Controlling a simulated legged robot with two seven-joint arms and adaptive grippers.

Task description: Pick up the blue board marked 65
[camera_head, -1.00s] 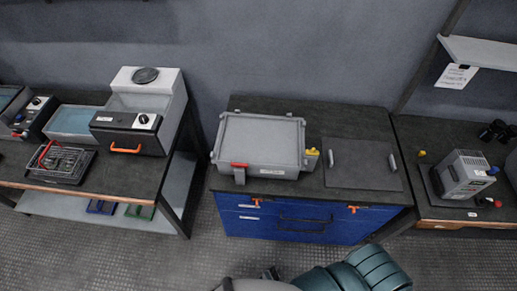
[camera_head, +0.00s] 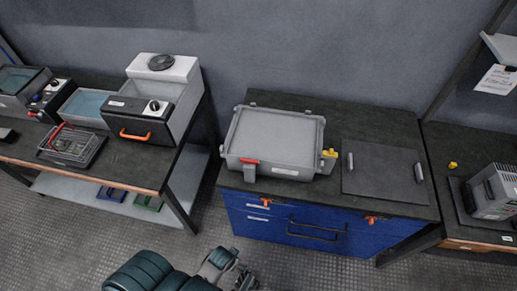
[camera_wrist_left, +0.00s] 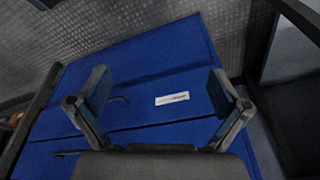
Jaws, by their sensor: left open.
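No marking 65 is readable in any view. A small blue piece (camera_head: 110,193) lies on the lower shelf of the left table in the head view, beside a green one (camera_head: 148,203); I cannot tell whether it is the board. My left gripper (camera_wrist_left: 160,88) is open and empty in the left wrist view, in front of the blue cabinet (camera_wrist_left: 150,60) with its white label. In the head view the gripper (camera_head: 240,278) shows at the bottom edge, low in front of the cabinet (camera_head: 350,235). My right gripper is not in view.
A closed grey case (camera_head: 275,140) and a dark flat panel with two grips (camera_head: 383,175) sit on the cabinet top. The left table carries a grey machine with an orange handle (camera_head: 140,125) and a wire basket (camera_head: 72,147). Floor between the furniture is clear.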

